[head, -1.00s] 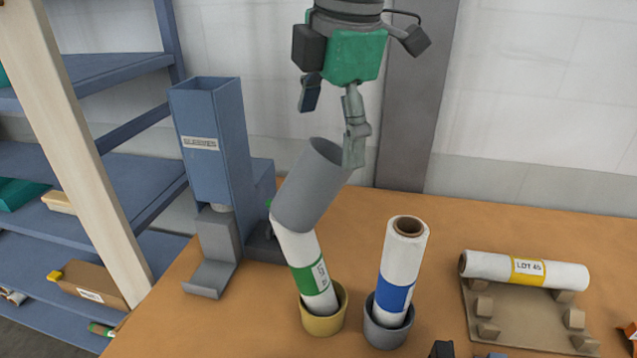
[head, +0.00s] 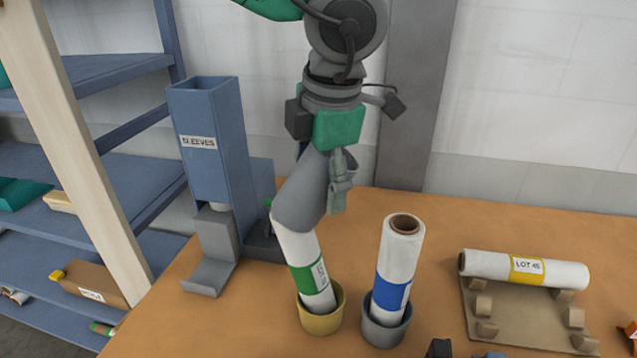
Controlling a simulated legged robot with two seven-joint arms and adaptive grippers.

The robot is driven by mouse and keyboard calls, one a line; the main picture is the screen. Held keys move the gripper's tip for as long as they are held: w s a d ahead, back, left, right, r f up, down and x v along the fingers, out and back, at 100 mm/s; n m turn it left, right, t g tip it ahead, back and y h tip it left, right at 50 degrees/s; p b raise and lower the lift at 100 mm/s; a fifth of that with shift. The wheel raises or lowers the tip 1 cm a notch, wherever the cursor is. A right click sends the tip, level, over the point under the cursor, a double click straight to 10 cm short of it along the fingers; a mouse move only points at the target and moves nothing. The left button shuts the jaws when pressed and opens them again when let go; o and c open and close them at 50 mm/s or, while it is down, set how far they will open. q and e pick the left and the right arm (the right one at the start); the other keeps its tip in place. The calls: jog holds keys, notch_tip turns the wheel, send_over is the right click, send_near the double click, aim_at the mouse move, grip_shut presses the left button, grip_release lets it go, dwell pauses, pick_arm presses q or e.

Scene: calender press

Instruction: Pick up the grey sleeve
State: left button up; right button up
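The grey sleeve (head: 303,190) is a tilted tube around the upper part of a white roll with a green band (head: 305,276). The roll leans in a yellow cup (head: 321,316). My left gripper (head: 322,172) points down at the sleeve's upper end and covers its rim. One finger lies along the sleeve's right side. The other finger is mostly hidden behind the sleeve, so I cannot tell whether they grip it. Dark parts at the bottom edge appear to be my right gripper (head: 462,352), mostly cut off.
A white roll with a blue band (head: 393,290) stands in a grey cup (head: 386,332). A blue sleeve dispenser (head: 212,150) stands left. A LOT 45 roll (head: 560,274) lies on a brown cradle (head: 515,318) at right. Blue shelves (head: 130,185) are far left. The back right table (head: 520,220) is clear.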

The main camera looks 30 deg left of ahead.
pick_arm(q)
jog(key=shift+a, duration=0.1)
jog(key=c, duration=0.5)
jog(key=shift+o, duration=0.2)
jog(key=shift+s+a+f, duration=0.15)
jog(key=shift+a+f, duration=0.05)
jog(key=shift+a, duration=0.7)
jog(key=shift+d, duration=0.25)
jog(key=shift+c, duration=0.6)
jog(key=r, duration=0.9)
jog(key=shift+a+r+p, duration=0.2)
jog(key=shift+r+p, duration=0.1)
jog(key=shift+p, duration=0.05)
jog(key=shift+w+d+r, duration=0.2)
jog(key=shift+d+r, duration=0.05)
